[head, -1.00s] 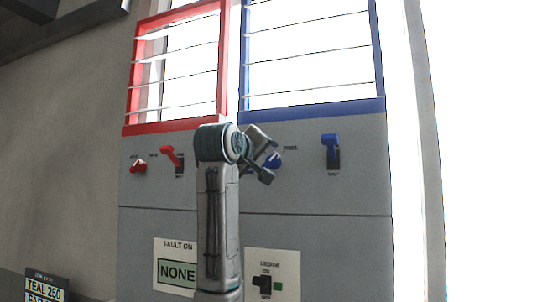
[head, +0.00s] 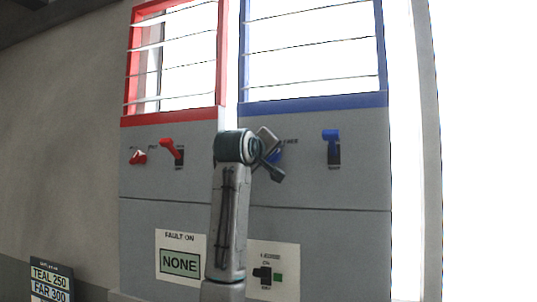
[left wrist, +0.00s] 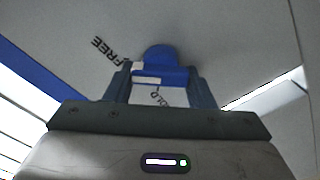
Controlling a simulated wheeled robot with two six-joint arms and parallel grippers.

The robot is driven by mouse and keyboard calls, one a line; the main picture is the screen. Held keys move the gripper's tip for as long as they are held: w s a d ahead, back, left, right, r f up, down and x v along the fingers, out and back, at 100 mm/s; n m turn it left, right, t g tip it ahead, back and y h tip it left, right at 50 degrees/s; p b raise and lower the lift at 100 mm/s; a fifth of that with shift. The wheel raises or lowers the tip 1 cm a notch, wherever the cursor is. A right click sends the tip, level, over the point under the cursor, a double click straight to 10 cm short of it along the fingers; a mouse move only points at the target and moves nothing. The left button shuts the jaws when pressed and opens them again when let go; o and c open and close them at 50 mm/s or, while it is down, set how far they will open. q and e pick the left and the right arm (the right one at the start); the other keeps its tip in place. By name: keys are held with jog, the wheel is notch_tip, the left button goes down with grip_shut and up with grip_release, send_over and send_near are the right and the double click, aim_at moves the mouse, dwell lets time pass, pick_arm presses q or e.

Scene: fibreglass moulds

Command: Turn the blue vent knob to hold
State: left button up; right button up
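The blue vent knob (head: 278,154) is on the grey panel below the blue-framed window, partly hidden behind my left gripper in the head view. My left gripper (head: 272,156) is at it with its fingers apart. In the left wrist view the knob (left wrist: 160,66) shows between the two fingertips of my left gripper (left wrist: 160,80), one finger on each side, with little gap. A white mark sits on the left part of its bar. The word FREE is at its upper left, and a partly hidden label ending in OLD is below it. My right gripper is not in view.
A blue lever (head: 331,147) is right of the knob. A red knob (head: 138,156) and red lever (head: 172,149) are to the left. Below are a FAULT ON sign reading NONE (head: 180,263) and a small black-and-green switch (head: 264,276).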

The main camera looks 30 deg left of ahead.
pick_arm(q)
jog(key=shift+f, duration=0.1)
jog(key=n+b, duration=0.2)
jog(key=b, duration=0.1)
jog(key=n+b, duration=0.1)
jog(key=shift+f+n, duration=0.25)
jog(key=shift+n, duration=0.15)
jog(key=n+b, duration=0.4)
jog(key=shift+a+f, duration=0.1)
jog(key=shift+f, duration=0.05)
jog(key=n+b, duration=0.3)
jog(key=n, duration=0.2)
jog(key=shift+f, duration=0.1)
jog(key=n+b, duration=0.2)
jog(key=n, duration=0.2)
jog(key=shift+n+b, duration=0.35)
jog(key=shift+n, duration=0.05)
jog(key=o, duration=1)
